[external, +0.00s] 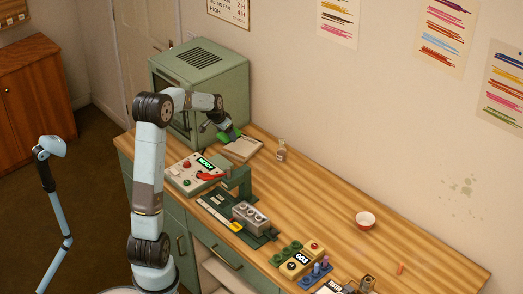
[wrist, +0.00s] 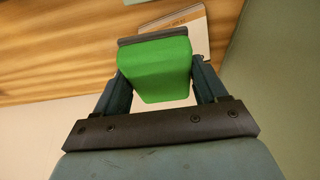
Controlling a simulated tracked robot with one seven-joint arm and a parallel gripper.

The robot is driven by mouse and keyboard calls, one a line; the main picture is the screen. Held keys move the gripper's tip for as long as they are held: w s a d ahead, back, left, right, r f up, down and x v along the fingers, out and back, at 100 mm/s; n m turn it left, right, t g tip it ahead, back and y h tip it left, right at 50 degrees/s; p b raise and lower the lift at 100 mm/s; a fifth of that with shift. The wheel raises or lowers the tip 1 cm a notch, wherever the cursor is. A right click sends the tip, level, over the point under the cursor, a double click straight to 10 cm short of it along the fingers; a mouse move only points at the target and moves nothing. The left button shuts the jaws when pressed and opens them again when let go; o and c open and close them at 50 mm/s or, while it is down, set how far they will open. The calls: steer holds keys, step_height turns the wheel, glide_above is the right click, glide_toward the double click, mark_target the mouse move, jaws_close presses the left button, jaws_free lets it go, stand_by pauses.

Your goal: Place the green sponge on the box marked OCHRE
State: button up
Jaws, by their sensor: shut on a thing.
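The green sponge (wrist: 154,68) is between the two fingers of my gripper (wrist: 158,80) in the wrist view, with both fingers against its sides. In the external view the sponge (external: 223,138) shows as a small green patch at my gripper (external: 229,135), in front of the green cabinet-like oven. A pale flat object (external: 243,149) lies on the table just right of the sponge. In the wrist view a white card-like thing with an orange band (wrist: 186,20) shows beyond the sponge, partly hidden by it; its lettering is too small to read. I cannot make out a box marked OCHRE.
The green oven (external: 205,85) stands at the table's back left. A panel with a green display (external: 196,173) and a green press (external: 238,182) stand nearer.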

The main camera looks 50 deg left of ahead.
steer(key=w+a+f, duration=0.2)
steer(key=w+f, duration=0.1)
steer(key=w, duration=0.3)
glide_above(243, 145)
steer(key=s, duration=0.2)
step_height(243, 145, down, 5)
steer(key=shift+d+f, duration=0.1)
steer(key=shift+f, duration=0.05)
steer(key=shift+w+f, duration=0.15)
steer(key=shift+f, duration=0.8)
steer(key=shift+w+f, duration=0.1)
steer(key=shift+f, duration=0.8)
steer(key=shift+f, duration=0.1)
steer(key=o, duration=1)
